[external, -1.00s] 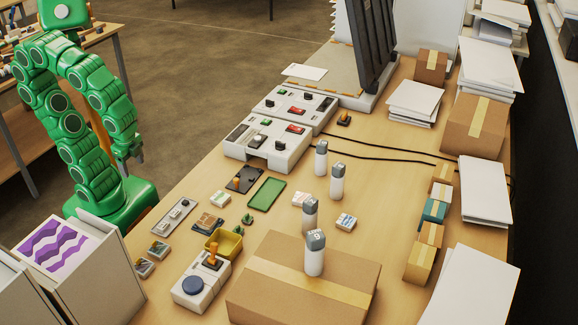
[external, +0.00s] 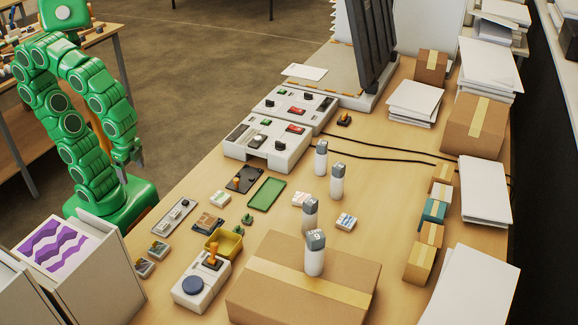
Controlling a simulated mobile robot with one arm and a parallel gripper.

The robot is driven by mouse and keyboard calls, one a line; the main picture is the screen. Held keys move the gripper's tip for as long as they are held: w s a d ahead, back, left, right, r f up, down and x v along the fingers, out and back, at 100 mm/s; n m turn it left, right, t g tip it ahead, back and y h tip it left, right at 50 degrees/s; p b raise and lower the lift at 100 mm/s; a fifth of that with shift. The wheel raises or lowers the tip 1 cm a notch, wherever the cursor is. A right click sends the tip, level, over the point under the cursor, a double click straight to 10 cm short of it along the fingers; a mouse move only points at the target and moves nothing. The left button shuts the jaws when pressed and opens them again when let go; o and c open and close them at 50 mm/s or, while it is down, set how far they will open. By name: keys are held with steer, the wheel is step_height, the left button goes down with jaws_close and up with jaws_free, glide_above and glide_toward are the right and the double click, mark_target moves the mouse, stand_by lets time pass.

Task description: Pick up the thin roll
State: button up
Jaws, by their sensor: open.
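I cannot make out a thin roll for certain in the external view. My gripper (external: 136,161) hangs pointing down, left of the table's edge and apart from all these things. It is open and empty.
White control boxes (external: 265,140) stand at the table's left edge, with a dark upright panel (external: 371,45) behind. A yellow bin (external: 224,243), a green tray (external: 267,193) and a joystick box (external: 201,287) lie nearer. Small boxes (external: 435,212) line the right.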

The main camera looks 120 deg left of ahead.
steer(key=w+d+f+t+h, duration=0.1)
steer(key=w+t, duration=0.1)
steer(key=w, duration=0.5)
steer(key=w+d+f+t, duration=0.1)
steer(key=w, duration=0.6)
steer(key=n+t+y, duration=0.4)
steer(key=t+y, duration=0.2)
steer(key=t, duration=0.7)
glide_toward(310, 214)
steer(key=w+a+r, duration=0.4)
steer(key=shift+s+d+f, duration=0.1)
steer(key=shift+s+f, duration=0.05)
steer(key=shift+f, duration=3.5)
steer(key=shift+x, duration=2.5)
steer(key=c, duration=1.1)
